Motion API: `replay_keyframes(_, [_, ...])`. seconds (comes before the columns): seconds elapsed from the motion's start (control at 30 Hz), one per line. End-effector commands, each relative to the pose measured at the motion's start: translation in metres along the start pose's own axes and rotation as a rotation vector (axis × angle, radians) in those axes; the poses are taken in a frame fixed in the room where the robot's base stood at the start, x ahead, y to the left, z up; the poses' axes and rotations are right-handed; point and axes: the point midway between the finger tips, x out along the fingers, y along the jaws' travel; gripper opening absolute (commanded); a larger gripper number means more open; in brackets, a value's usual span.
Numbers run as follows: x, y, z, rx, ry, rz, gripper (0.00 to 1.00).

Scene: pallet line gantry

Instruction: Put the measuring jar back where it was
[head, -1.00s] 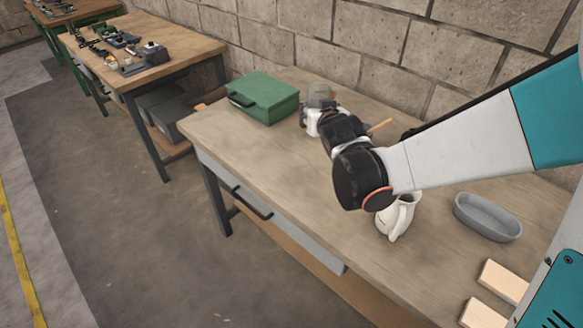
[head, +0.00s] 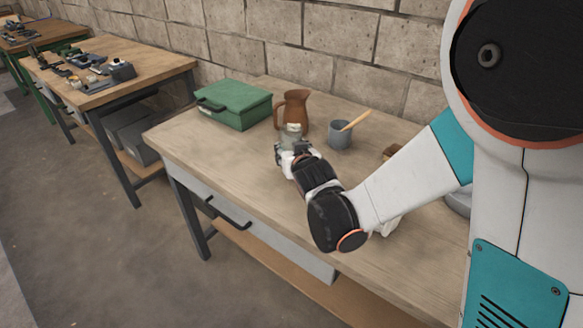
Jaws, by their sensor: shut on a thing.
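The measuring jar (head: 292,134) is a clear, greyish, see-through vessel with a pale top. My gripper (head: 285,149) is shut on it, over the workbench (head: 190,139) and in front of a brown jug. The gripper and wrist hide the jar's lower part, so I cannot tell whether its base touches the bench top.
A green case (head: 234,104) lies at the bench's far left corner. The brown jug (head: 294,108) stands just behind the jar. A grey cup (head: 340,135) with a wooden stick stands to the right. My arm partly hides a white pitcher (head: 390,227). The front left top is clear.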

Motion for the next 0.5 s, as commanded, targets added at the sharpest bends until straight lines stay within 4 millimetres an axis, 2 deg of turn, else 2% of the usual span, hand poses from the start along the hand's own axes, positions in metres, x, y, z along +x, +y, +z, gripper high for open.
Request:
replay_keyframes(0.3, [0.015,0.000,0.036,0.000,0.000,0.000,0.16])
replay_keyframes(0.5, [0.015,0.000,0.038,0.000,0.000,0.000,0.16])
